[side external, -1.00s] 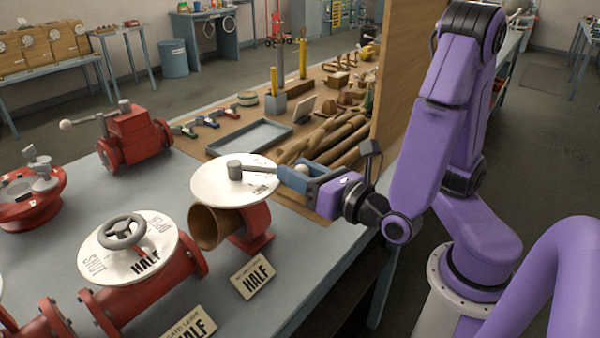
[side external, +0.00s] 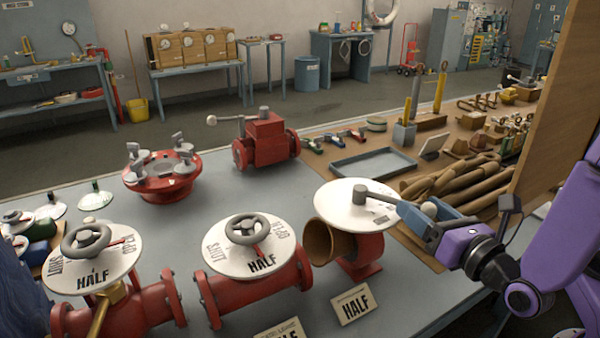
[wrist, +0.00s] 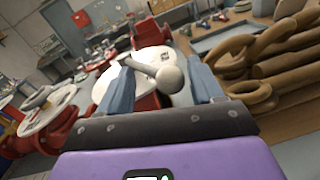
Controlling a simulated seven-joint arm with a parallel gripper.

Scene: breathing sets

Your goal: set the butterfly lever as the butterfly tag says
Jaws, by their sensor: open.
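The butterfly valve is a red body (side external: 368,248) with a brown open mouth and a round white plate (side external: 340,205) on top. Its grey lever (side external: 385,196) runs from the hub toward the right, ending in a pale ball knob (side external: 428,209). My gripper (side external: 424,211) is open, its blue fingers on either side of the knob. In the wrist view the knob (wrist: 170,78) sits between the spread fingers, nearer the right one, with no clear contact. A tag (side external: 352,304) before the valve reads HALF; its small upper line is unreadable. The plate's markings are mostly hidden.
Red handwheel valves (side external: 255,285) with SHUT, HALF and OPEN dials stand to the left. A red lever valve (side external: 266,140) stands behind. A grey tray (side external: 372,162) and brown pipes (side external: 455,178) lie behind my gripper. A wooden panel (side external: 555,110) rises at right.

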